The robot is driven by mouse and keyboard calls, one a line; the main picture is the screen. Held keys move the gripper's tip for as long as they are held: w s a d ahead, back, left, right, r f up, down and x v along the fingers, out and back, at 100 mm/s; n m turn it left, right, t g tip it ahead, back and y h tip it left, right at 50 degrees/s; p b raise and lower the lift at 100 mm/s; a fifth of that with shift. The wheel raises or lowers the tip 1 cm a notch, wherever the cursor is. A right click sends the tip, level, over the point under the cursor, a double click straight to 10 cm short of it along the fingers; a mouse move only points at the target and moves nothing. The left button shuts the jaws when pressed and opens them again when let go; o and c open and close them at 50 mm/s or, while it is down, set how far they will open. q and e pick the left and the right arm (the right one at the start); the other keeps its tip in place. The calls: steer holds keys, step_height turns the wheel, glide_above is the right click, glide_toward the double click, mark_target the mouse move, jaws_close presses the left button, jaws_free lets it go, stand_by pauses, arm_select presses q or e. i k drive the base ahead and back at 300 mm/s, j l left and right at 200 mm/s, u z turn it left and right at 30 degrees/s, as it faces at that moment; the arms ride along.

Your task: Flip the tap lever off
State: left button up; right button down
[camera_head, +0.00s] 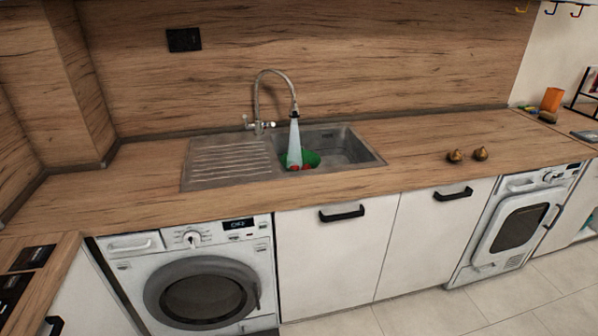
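A metal gooseneck tap (257,95) stands behind the sink (350,150), its spout arching over to the right. Water (295,140) runs from the spout in a pale widening stream. The water falls onto a green bowl or colander (312,158) with red items (295,167) in the sink basin. Neither of my grippers is in view.
A ribbed drainboard (232,163) lies left of the basin. Two brown round items (468,155) sit on the wooden counter (420,140) to the right. A washing machine (200,285) and white cupboards (335,250) stand below. The counter in front of the sink is clear.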

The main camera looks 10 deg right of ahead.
mark_target(248, 125)
steer(key=i+l, duration=0.15)
steer(key=l, duration=0.25)
steer(key=i+l, duration=0.15)
steer(key=l, duration=0.2)
steer(key=i+l+u, duration=0.1)
steer(key=l, duration=0.3)
steer(key=i+l, duration=0.15)
steer(key=l, duration=0.2)
steer(key=i+l, duration=0.1)
steer(key=l, duration=0.3)
steer(key=i+l+u, duration=0.1)
steer(key=l, duration=0.3)
steer(key=i+l, duration=0.15)
steer(key=l, duration=0.25)
